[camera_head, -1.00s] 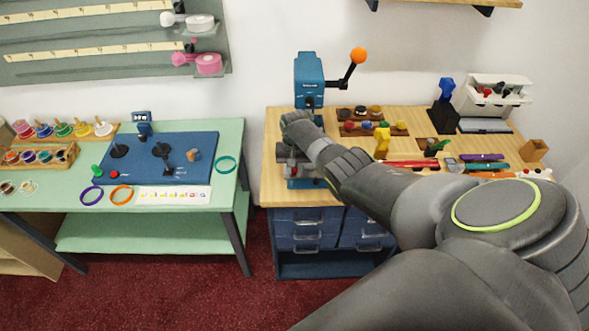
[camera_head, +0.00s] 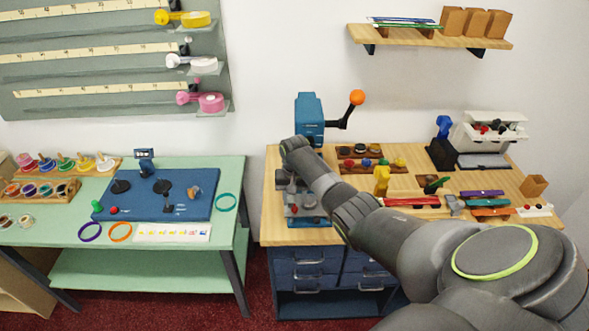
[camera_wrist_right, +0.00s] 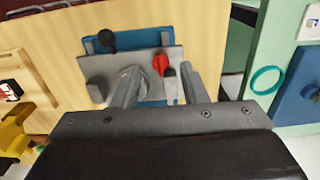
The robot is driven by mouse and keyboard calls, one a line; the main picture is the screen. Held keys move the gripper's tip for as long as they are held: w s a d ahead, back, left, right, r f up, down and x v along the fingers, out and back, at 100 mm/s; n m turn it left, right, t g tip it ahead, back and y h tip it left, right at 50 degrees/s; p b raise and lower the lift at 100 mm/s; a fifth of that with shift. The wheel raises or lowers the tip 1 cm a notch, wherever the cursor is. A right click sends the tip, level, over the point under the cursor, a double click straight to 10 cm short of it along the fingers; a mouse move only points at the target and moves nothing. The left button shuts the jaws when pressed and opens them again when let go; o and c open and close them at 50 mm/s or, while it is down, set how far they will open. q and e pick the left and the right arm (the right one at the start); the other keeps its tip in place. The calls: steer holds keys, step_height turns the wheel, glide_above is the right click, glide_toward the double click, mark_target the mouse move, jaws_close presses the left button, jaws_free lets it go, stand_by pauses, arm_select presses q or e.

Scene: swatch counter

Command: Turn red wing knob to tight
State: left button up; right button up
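The red wing knob (camera_wrist_right: 160,63) shows in the right wrist view on a grey metal plate (camera_wrist_right: 150,57) with a blue base. My right gripper (camera_wrist_right: 160,70) is open, with its two grey fingers apart and pointing toward the plate. In that picture the knob lies between the fingertips; I cannot tell how far beyond them it is. In the head view my right gripper (camera_head: 288,186) points down at the fixture (camera_head: 306,207) at the left of the wooden bench, and the arm hides part of it. My left gripper is out of view.
Trays and tools fill the bench's right. A green table (camera_head: 228,175) stands left, across a gap.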

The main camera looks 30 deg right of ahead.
mark_target(295, 211)
step_height(295, 211, up, 13)
steer(key=b, duration=0.2)
steer(key=shift+f, duration=0.2)
stand_by(0.4)
